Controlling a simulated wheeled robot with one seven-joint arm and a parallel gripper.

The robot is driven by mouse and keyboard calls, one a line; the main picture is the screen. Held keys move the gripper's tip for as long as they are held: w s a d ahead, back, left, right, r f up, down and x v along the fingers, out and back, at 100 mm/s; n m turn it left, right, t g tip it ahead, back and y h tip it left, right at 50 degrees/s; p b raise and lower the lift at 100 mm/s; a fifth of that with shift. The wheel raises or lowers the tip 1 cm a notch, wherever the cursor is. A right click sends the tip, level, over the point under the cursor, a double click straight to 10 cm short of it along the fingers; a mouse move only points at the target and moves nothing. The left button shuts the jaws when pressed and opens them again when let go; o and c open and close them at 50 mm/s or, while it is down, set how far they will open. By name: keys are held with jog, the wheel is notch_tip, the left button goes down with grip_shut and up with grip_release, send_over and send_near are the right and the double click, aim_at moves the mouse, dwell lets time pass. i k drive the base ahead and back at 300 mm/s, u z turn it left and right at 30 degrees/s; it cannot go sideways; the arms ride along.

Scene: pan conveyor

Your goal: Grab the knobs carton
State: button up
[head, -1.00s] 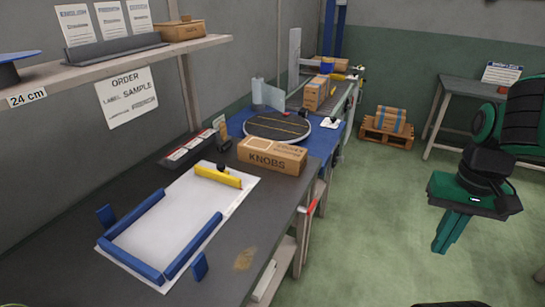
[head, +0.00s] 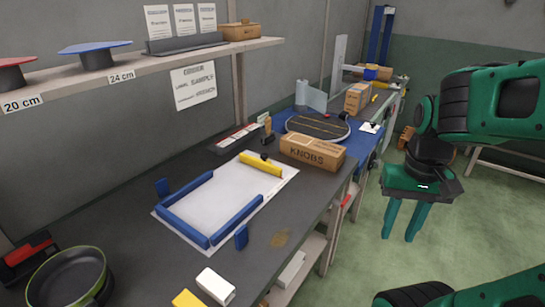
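The knobs carton (head: 312,153) is a brown cardboard box with KNOBS printed on its front side. It lies at the right edge of the dark workbench, just beyond the white sheet with blue guides. My gripper (head: 402,232) hangs to the right of the bench over the green floor, pointing down. Its two green fingers are apart with nothing between them. It is clear of the carton, to its right and nearer to the camera.
A yellow bar (head: 261,165) lies beside the carton on the white sheet (head: 210,203). A round turntable (head: 318,126) on a blue surface is behind it, with another carton (head: 357,98) farther back. A pan (head: 67,281) sits front left. A shelf (head: 150,67) overhangs the left side.

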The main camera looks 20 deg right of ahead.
aim_at(328, 156)
jog(key=u, duration=0.65)
jog(key=k, duration=1.15)
jog(key=z, duration=1.2)
jog(key=i, duration=1.5)
